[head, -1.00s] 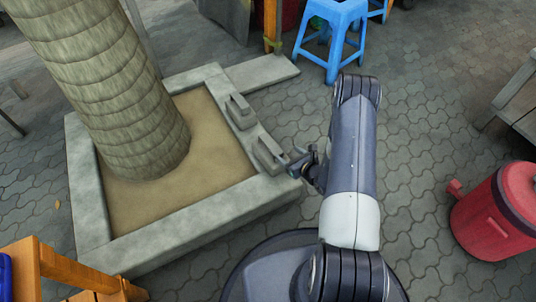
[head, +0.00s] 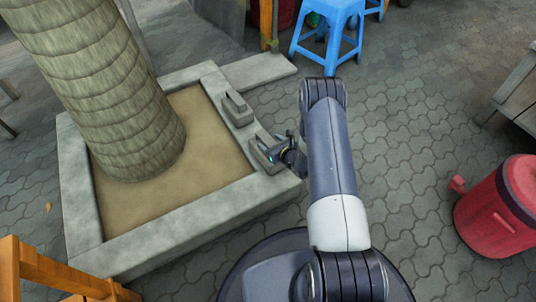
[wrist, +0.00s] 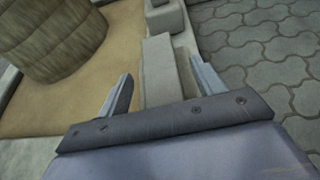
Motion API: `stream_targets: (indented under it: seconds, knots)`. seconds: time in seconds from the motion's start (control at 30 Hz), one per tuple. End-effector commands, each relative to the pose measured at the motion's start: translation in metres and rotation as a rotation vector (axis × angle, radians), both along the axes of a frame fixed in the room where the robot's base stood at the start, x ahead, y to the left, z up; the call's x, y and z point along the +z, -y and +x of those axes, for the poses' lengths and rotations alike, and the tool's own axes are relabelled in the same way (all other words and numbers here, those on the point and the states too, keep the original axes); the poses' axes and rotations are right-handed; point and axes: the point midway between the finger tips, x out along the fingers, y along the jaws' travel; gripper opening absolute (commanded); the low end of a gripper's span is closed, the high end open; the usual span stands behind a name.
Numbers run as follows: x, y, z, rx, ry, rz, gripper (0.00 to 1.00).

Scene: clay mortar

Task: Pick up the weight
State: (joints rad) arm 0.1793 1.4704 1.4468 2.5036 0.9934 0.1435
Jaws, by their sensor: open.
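Two grey, stepped blocks that look like weights rest on the stone rim of the tree planter. The near weight (head: 257,150) is partly covered by my gripper (head: 274,154) in the head view. In the wrist view, the near weight (wrist: 158,65) lies lengthwise between the two spread fingers of my gripper (wrist: 161,72). The far weight (head: 236,109) stands farther along the same rim, and also shows at the top of the wrist view (wrist: 164,18).
The planter rim (head: 182,225) surrounds sand and a thick tree trunk (head: 100,85). A blue stool (head: 327,30) stands beyond, a red bin (head: 500,210) at right. A wooden frame (head: 60,275) is at lower left.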

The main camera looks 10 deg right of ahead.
Motion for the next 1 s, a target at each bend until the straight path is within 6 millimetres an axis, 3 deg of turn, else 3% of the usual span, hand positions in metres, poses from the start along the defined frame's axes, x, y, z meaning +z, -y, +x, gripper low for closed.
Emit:
stream_targets:
  seconds: [0.13,0.9,1.0]
  knots:
    - [0.0009,0.0004,-0.0004,0.000,0.000,0.001,0.63]
    - [0.0007,0.0004,-0.0009,0.000,-0.001,0.000,0.00]
    - [0.0007,0.0004,-0.0009,0.000,-0.001,0.000,0.00]
